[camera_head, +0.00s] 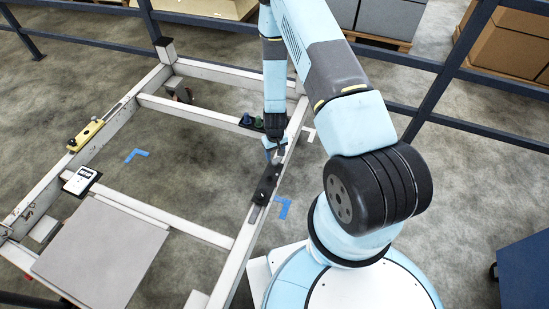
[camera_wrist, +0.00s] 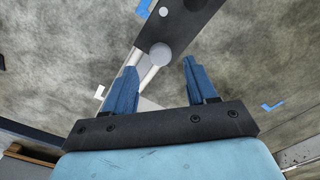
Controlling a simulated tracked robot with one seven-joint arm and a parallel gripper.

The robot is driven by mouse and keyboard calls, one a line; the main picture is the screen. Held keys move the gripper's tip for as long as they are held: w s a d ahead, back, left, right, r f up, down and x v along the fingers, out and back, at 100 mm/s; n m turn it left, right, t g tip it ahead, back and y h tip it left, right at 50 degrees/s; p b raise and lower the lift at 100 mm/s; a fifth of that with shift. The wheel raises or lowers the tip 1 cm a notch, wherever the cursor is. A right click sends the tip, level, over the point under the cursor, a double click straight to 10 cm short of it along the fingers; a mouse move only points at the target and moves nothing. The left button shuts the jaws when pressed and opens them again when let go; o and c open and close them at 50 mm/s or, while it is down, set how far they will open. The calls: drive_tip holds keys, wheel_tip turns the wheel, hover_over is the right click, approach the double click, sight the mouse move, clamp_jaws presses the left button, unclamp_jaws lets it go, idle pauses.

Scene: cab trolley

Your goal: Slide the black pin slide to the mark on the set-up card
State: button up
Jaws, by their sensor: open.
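The black pin slide (camera_head: 264,184) sits on the right-hand rail of the white trolley frame. It also shows in the wrist view (camera_wrist: 182,22) as a dark plate with a round grey pin or knob (camera_wrist: 160,54). My gripper (camera_head: 273,153) points down over the same rail, just beyond the slide's far end. In the wrist view its two blue fingers (camera_wrist: 159,66) are spread with nothing held between them; the round knob appears beyond the gap. Whether a finger touches the slide is unclear. I cannot identify the set-up card or its mark for certain.
A white device with a small dark display (camera_head: 80,179) sits on the left rail, near a yellow block (camera_head: 86,135). A grey panel (camera_head: 102,252) covers the near left. Dark railings (camera_head: 440,75) run behind.

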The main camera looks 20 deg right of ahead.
wheel_tip(320, 180, up, 10)
drive_tip(key=shift+f, duration=0.15)
idle(0.3)
idle(0.4)
wheel_tip(320, 180, up, 34)
drive_tip(key=t, duration=0.3)
drive_tip(key=s+d+r+m+t, duration=0.1)
drive_tip(key=s+d+r, duration=0.1)
drive_tip(key=s+r, duration=0.9)
drive_tip(key=s+d+r+t, duration=0.1)
drive_tip(key=s+d+r, duration=0.1)
drive_tip(key=s+r, duration=0.8)
drive_tip(key=shift+s+r+m+t, duration=0.3)
drive_tip(key=shift+s+r+m, duration=0.1)
drive_tip(key=shift+s, duration=0.55)
drive_tip(key=shift+c, duration=0.4)
